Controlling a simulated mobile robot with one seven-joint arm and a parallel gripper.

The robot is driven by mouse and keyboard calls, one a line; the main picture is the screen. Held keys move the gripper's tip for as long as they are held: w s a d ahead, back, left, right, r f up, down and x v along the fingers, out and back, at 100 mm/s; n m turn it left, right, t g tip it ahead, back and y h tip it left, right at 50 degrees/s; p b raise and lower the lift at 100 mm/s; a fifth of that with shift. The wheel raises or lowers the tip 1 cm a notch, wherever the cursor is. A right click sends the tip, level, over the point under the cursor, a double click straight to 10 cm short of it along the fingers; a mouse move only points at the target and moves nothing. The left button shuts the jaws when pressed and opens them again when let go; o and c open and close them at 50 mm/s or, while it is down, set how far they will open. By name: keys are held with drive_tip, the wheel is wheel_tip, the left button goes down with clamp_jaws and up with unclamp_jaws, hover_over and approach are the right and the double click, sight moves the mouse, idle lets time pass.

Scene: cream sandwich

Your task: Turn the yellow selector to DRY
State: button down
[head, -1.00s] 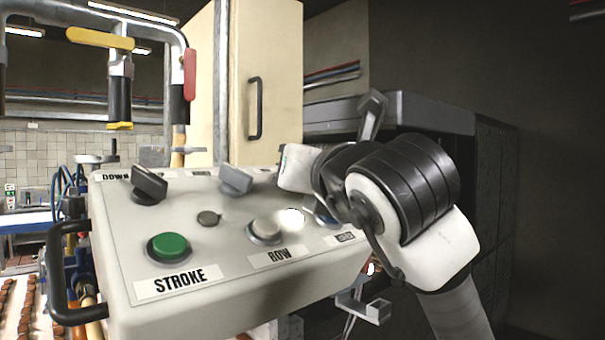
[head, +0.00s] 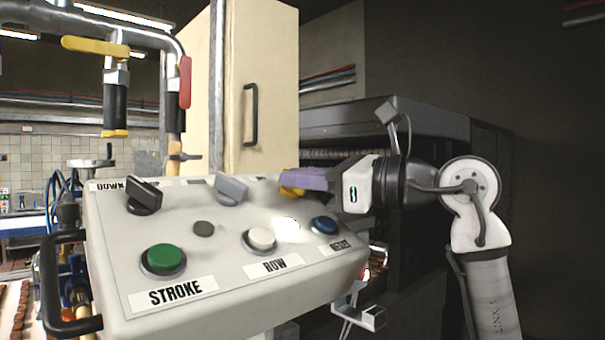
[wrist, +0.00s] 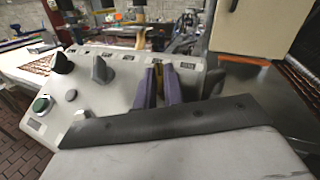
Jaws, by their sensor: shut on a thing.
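The yellow selector (head: 292,191) sits at the right of the upper row on the cream control box (head: 120,280), mostly covered by my gripper in the head view. My gripper (head: 290,182) has purple fingers and comes in from the right. It is shut on the yellow selector. In the wrist view, the yellow selector (wrist: 158,75) shows between the two purple fingers of my gripper (wrist: 157,76). The label by the selector is hidden in the head view and too small to read in the wrist view, so its setting cannot be told.
A black selector (head: 145,195) and a grey selector (head: 231,188) stand left of the yellow one. Green (head: 163,259), white (head: 260,239) and blue (head: 324,225) buttons line the front. A yellow-handled pipe valve (head: 95,47) hangs at upper left. A beige cabinet (head: 260,85) stands behind.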

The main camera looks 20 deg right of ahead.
drive_tip(key=shift+n+g+y, duration=0.5)
drive_tip(key=shift+n+g, duration=0.1)
drive_tip(key=shift+n, duration=0.1)
drive_tip(key=c, duration=1.5)
unclamp_jaws()
drive_tip(key=shift+d, duration=0.1)
drive_tip(key=b+v, duration=0.3)
drive_tip(key=v, duration=1)
drive_tip(key=shift+d+b, duration=0.3)
drive_tip(key=shift+d, duration=0.1)
drive_tip(key=shift+s, duration=0.15)
